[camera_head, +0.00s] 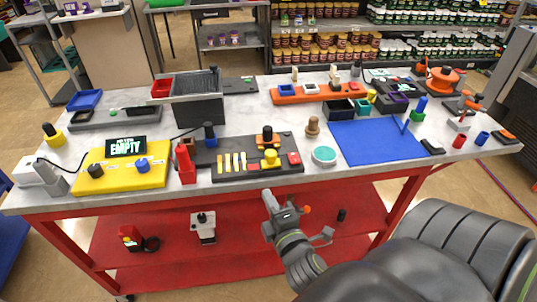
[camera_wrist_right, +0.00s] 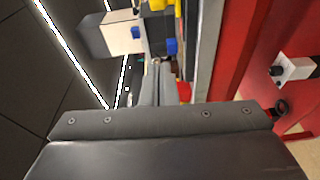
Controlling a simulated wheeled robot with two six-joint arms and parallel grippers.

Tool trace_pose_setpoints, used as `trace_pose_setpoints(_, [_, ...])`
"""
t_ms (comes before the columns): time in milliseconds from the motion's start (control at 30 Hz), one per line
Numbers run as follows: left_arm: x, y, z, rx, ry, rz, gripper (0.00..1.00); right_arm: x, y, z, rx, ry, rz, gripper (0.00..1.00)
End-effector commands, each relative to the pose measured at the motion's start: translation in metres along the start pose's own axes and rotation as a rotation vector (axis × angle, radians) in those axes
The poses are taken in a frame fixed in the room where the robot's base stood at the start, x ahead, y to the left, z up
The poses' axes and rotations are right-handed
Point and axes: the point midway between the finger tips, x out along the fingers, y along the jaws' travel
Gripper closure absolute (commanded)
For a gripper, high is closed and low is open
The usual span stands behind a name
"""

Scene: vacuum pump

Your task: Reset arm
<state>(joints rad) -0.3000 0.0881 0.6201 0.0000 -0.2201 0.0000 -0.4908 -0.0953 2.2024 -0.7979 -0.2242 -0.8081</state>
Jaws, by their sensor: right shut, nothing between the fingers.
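My right gripper (camera_head: 268,197) is in front of the workbench in the head view, below its front edge and before the red lower shelf. Its fingers are shut and empty, and it touches nothing that I can see. In the right wrist view its two fingers (camera_wrist_right: 158,82) lie close together beyond the dark gripper body. My left gripper is in neither view.
The marble-topped workbench (camera_head: 105,199) holds a yellow pump unit (camera_head: 125,178), a black tool tray (camera_head: 230,173), a blue mat (camera_head: 375,150) and an orange rack (camera_head: 290,100). The red lower shelf (camera_head: 262,240) carries a few items. Stocked shelves stand behind.

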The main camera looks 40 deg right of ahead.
Motion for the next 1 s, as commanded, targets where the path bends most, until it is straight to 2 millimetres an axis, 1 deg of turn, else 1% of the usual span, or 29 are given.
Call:
trace_pose_setpoints(333, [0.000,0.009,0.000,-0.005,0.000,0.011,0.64,0.000,-0.001,0.000,0.001,0.000,-0.002,1.00])
trace_pose_setpoints(400, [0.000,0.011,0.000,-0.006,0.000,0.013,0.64,0.001,-0.009,-0.001,0.012,0.003,-0.018,1.00])
trace_pose_setpoints(467, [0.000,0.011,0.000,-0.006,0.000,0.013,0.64,0.003,-0.024,-0.002,0.036,0.008,-0.050,1.00])
trace_pose_setpoints(567, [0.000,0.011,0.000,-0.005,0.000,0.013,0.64,0.005,-0.070,-0.005,0.112,0.017,-0.146,1.00])
trace_pose_setpoints(600, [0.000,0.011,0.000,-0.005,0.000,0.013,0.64,0.005,-0.094,-0.006,0.152,0.018,-0.196,1.00])
trace_pose_setpoints(667, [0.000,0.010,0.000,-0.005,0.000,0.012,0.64,0.002,-0.133,-0.006,0.216,0.012,-0.280,1.00])
trace_pose_setpoints(700, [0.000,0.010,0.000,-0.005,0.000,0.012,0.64,-0.002,-0.159,-0.005,0.261,0.004,-0.336,1.00])
trace_pose_setpoints(767, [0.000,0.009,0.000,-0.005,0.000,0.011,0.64,-0.009,-0.196,-0.004,0.327,-0.015,-0.419,1.00])
trace_pose_setpoints(800, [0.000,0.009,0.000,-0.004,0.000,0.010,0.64,-0.015,-0.221,-0.002,0.371,-0.032,-0.473,1.00])
trace_pose_setpoints(867, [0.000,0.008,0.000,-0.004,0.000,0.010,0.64,-0.027,-0.256,0.002,0.435,-0.066,-0.553,1.00])
trace_pose_setpoints(900, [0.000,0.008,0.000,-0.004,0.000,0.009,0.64,-0.037,-0.279,0.005,0.477,-0.092,-0.605,1.00])
trace_pose_setpoints(967, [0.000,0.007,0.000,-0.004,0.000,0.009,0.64,-0.052,-0.312,0.011,0.537,-0.138,-0.681,1.00])
trace_pose_setpoints(1000, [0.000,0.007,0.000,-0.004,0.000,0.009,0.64,-0.064,-0.333,0.016,0.576,-0.173,-0.730,1.00])
